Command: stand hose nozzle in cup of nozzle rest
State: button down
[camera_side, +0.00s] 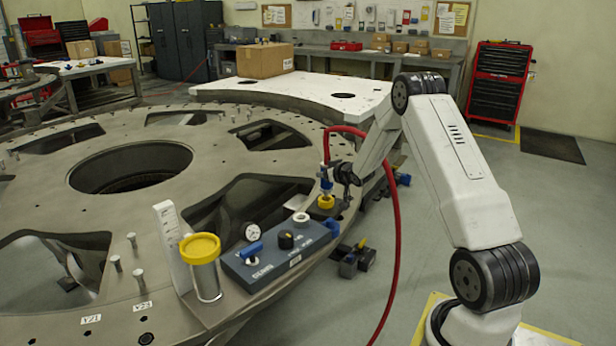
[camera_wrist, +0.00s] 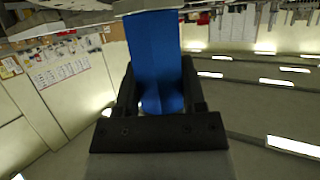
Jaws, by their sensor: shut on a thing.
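The hose nozzle (camera_side: 326,184) is blue and roughly upright, with the red hose (camera_side: 393,215) joined at its top. My gripper (camera_side: 341,174) is shut on it from the right. In the wrist view the blue body (camera_wrist: 157,60) fills the space between my two dark fingers (camera_wrist: 160,92). The nozzle rest has a yellow cup (camera_side: 326,203) on a dark block at the plate's edge. The nozzle's lower end is at the cup's mouth; I cannot tell whether it is inside or just above. The wrist view does not show the cup.
The turret plate (camera_side: 110,230) has large openings and upright pins. A blue-grey block (camera_side: 275,262) with a gauge and knobs lies front left of the cup. Beside it stands a clear yellow-lidded jar (camera_side: 206,280). The hose arcs down over the plate's right edge.

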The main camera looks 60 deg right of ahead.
aim_at(330, 184)
jog(key=shift+f, duration=1.75)
dwell(2.5)
jog(key=shift+c, duration=0.5)
grip_release()
jog(key=shift+f, duration=0.1)
jog(key=shift+s+a, duration=0.1)
jog(key=shift+s, duration=0.05)
jog(key=shift+v, duration=3.8)
